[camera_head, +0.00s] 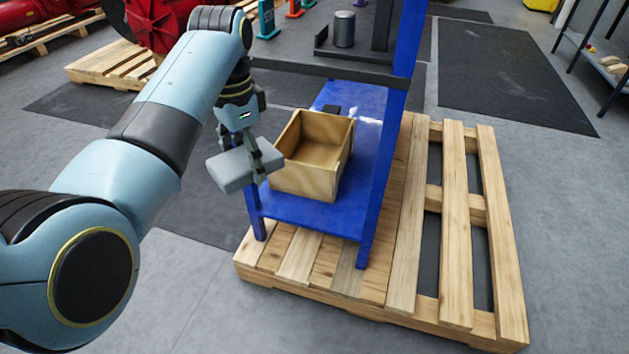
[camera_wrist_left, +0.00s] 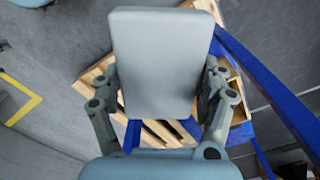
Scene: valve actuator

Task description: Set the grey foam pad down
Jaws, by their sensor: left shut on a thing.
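The grey foam pad (camera_head: 232,171) is a light grey block with rounded edges. My left gripper (camera_head: 246,158) is shut on it and holds it in the air, just left of an open wooden box in the head view. In the left wrist view the pad (camera_wrist_left: 155,62) fills the upper middle, with a finger of my left gripper (camera_wrist_left: 158,98) on each side of it. The pad hides part of what lies below it. My right gripper is not in view.
The open wooden box (camera_head: 318,146) stands on a blue metal stand (camera_head: 309,216). The stand is on a wooden pallet (camera_head: 458,240), whose right part is bare. A blue upright post (camera_head: 392,130) rises right of the box. Dark mats (camera_head: 510,75) lie behind.

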